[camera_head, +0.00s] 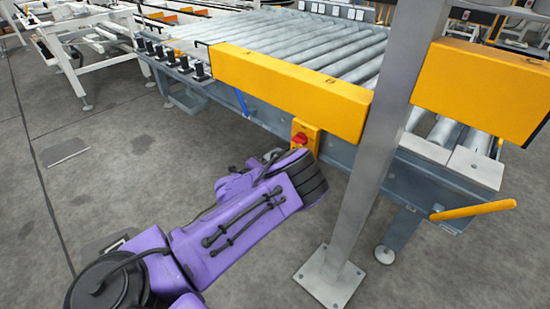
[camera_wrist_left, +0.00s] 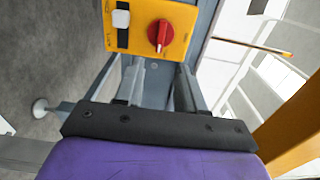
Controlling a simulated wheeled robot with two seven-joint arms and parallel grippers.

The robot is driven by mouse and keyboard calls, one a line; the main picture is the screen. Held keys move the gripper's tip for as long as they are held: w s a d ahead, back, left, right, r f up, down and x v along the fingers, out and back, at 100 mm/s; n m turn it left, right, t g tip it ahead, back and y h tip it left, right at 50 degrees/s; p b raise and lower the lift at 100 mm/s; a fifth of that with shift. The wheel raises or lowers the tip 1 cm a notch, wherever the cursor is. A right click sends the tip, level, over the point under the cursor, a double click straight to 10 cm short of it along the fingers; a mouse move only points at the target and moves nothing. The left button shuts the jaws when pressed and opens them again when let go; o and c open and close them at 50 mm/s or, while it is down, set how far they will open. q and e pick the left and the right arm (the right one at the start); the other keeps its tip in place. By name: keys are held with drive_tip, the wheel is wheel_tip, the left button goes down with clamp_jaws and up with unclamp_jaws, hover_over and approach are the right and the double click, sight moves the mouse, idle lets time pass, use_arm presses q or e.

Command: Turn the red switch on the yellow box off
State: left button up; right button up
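The yellow box (camera_head: 311,134) with its red switch (camera_head: 299,139) hangs on the conveyor's side, below a long yellow guard panel, in the head view. In the left wrist view the yellow box (camera_wrist_left: 141,41) fills the top middle, and the round red switch (camera_wrist_left: 161,35) sits on its right half, its raised grip nearly upright. My left gripper (camera_wrist_left: 159,74) is open and empty, its two grey fingers apart just below the box, apparently short of the switch. In the head view my purple left wrist hides the fingers. My right gripper is in neither view.
A grey post (camera_head: 376,150) stands right of the box, bolted to the floor. The roller conveyor (camera_head: 330,45) lies behind yellow guards (camera_head: 290,88). A yellow handle (camera_head: 473,210) sticks out at right. Open floor (camera_head: 120,150) lies to the left.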

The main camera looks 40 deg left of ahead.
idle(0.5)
use_arm(q)
drive_tip(key=s+a+f+n+g+y, duration=0.3)
drive_tip(key=s+f+n+g+y, duration=0.35)
drive_tip(key=s+f+n, duration=0.8)
drive_tip(key=s+d+f+n+g+h, duration=0.1)
drive_tip(key=s+d+f+n+g, duration=0.3)
drive_tip(key=s+d, duration=0.5)
drive_tip(key=s+d+f+n+g+h, duration=0.1)
drive_tip(key=s+d+n+g, duration=0.3)
drive_tip(key=s+n, duration=0.55)
wheel_tip(320, 180, up, 28)
drive_tip(key=s+d+m+p, duration=0.2)
drive_tip(key=p, duration=2.6)
drive_tip(key=shift+s+d, duration=0.2)
drive_tip(key=shift+s, duration=0.15)
